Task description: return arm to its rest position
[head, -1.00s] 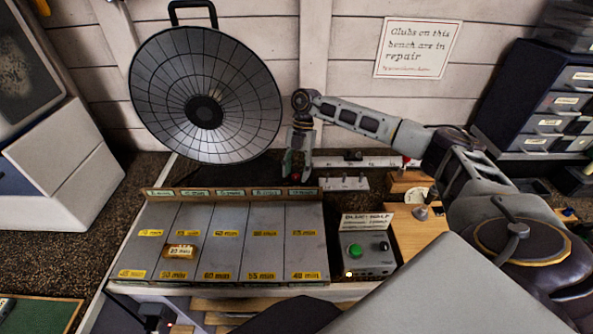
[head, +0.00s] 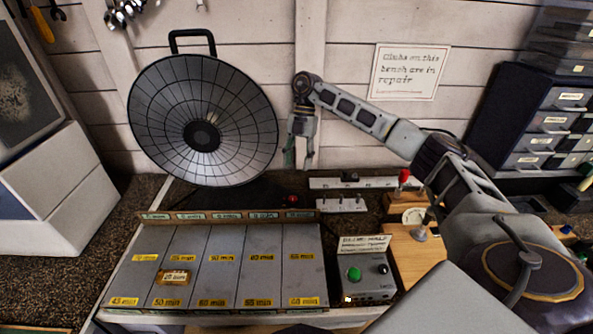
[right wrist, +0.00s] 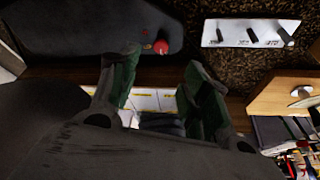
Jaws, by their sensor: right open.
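My right arm comes in from the right in the head view. Its gripper (head: 299,152) hangs fingers down above the back of the bench, right of the dark dish heater (head: 165,115). The two fingers are apart with nothing between them. In the right wrist view the open gripper (right wrist: 158,95) points down, with part of the yellow-labelled panel showing between its fingers. My left gripper is in neither view.
A grey sloped tray (head: 222,277) with yellow labels carries a small tan tag (head: 174,277). A control box (head: 364,284) with a green button stands to its right. A red knob (head: 292,199) sits below the gripper. Dark drawers (head: 535,125) stand at right.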

